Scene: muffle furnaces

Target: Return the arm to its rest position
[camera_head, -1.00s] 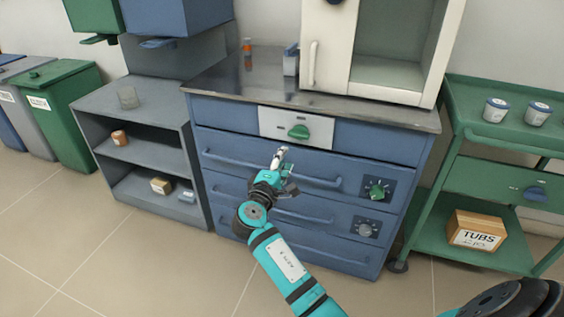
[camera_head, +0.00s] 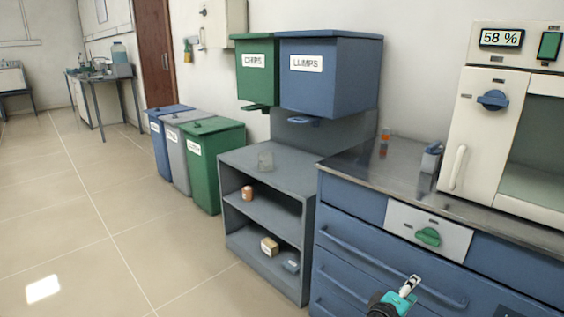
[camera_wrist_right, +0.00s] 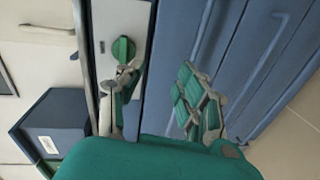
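My right gripper (camera_head: 408,287) shows at the bottom right of the head view, in front of the blue drawer cabinet (camera_head: 345,262). In the right wrist view its two fingers stand apart, with nothing visible between them, so the gripper (camera_wrist_right: 160,80) is open and empty. Behind the fingers are the blue drawer fronts (camera_wrist_right: 225,45) and a green knob (camera_wrist_right: 123,48) on a pale panel. The knob (camera_head: 428,236) also shows in the head view, a little above the gripper. My left gripper is in neither view.
A white furnace (camera_head: 462,130) stands on the metal worktop (camera_head: 365,160). A grey shelf unit (camera_head: 262,228) stands left of the cabinet, under wall bins labelled CHIPS (camera_head: 254,75) and LUMPS (camera_head: 330,80). Several floor bins (camera_head: 205,165) stand further left. The tiled floor (camera_head: 90,220) at left is clear.

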